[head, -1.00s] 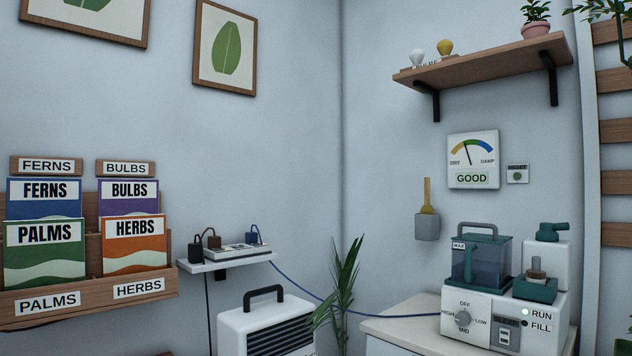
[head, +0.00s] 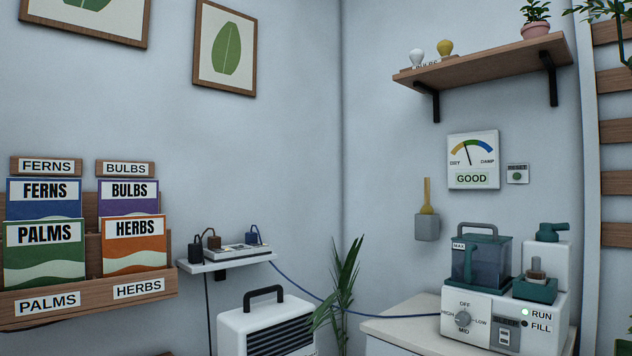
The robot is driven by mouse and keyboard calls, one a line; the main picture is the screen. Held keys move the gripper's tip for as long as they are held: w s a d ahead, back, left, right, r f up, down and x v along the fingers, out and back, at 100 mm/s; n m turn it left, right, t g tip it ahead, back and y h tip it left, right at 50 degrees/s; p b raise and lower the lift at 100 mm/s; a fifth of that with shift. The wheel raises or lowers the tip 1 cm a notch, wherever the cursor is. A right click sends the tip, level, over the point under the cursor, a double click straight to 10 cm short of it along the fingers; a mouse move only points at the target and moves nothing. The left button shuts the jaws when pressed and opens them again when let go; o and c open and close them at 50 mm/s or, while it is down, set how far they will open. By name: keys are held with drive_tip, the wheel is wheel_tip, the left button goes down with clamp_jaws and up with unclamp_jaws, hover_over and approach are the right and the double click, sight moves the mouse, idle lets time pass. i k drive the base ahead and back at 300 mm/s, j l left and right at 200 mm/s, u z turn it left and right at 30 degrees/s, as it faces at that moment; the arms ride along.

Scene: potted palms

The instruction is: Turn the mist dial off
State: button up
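The mist dial (head: 463,319) is a round grey knob on the front of a white machine (head: 545,318) at the lower right. OFF is printed above it, LOW at its right, MID below and HIGH at its left. The knob is too small to tell surely which mark it points at. A green light (head: 525,312) shows beside RUN, and the light beside FILL (head: 525,324) is dark. A tinted water tank marked MAX (head: 480,262) sits on top of the machine. My gripper is not in view.
The machine stands on a pale counter (head: 392,326) near the wall. A gauge (head: 473,160) above it reads GOOD. A palm (head: 345,285) and a white heater-like box (head: 266,325) stand left of the counter. A blue cable runs along the wall to the machine.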

sight(462, 319)
drive_tip(key=z, duration=1.1)
